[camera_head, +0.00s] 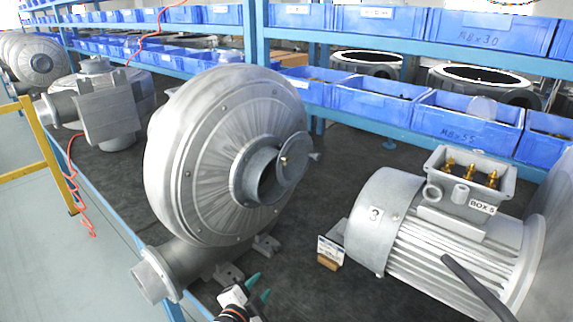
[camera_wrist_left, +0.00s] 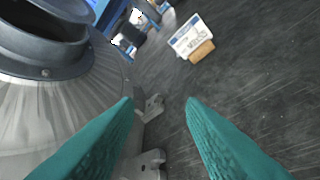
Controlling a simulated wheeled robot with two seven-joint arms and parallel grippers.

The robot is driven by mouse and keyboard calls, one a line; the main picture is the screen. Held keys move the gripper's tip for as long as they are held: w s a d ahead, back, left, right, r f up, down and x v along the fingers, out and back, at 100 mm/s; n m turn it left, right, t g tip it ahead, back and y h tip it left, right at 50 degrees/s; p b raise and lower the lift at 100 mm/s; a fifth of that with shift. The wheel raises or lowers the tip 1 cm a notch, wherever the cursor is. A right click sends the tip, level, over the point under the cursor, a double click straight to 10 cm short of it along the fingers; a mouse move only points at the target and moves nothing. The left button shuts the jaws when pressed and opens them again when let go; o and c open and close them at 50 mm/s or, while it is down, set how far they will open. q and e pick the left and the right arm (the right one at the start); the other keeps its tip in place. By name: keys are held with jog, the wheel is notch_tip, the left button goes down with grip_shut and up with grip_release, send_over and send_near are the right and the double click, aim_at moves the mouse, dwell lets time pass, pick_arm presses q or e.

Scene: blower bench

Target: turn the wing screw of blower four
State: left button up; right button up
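A large grey blower (camera_head: 215,150) stands at the middle of the bench in the head view. A round flap (camera_head: 293,158) sits at its central inlet, with a small grey wing-like piece (camera_head: 315,156) at its right edge; this may be the wing screw. No number four is readable on it. The casing (camera_wrist_left: 60,120) and inlet (camera_wrist_left: 45,40) also fill the left of the left wrist view. My left gripper (camera_head: 259,288) is low beside the blower's foot, below the inlet. Its teal fingers (camera_wrist_left: 158,101) are apart, with nothing between them. My right gripper is not visible.
A motor (camera_head: 430,230) marked 3, with a terminal box labelled BOX 5, stands at the right. A small label card (camera_head: 330,249) on a wooden block stands between. Blue bins (camera_head: 375,98) line shelves behind. More blowers (camera_head: 100,100) are at the left. Dark bench surface lies between blower and motor.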

pick_arm(q)
jog(key=w+d+r+m+t, duration=0.2)
jog(key=w+r+m+t, duration=0.15)
jog(key=w+r, duration=0.45)
jog(key=m+t, duration=0.2)
jog(key=t, duration=0.2)
send_near(288, 164)
jog(key=p+x, duration=0.1)
jog(key=x, duration=0.6)
jog(key=shift+w+p, duration=0.35)
jog(key=shift+x, duration=0.95)
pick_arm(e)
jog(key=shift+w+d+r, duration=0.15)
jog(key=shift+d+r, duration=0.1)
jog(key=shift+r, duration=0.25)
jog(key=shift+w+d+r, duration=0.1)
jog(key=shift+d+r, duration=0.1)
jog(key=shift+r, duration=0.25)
pick_arm(q)
jog(key=shift+c, duration=0.6)
grip_shut()
jog(key=shift+h, duration=0.3)
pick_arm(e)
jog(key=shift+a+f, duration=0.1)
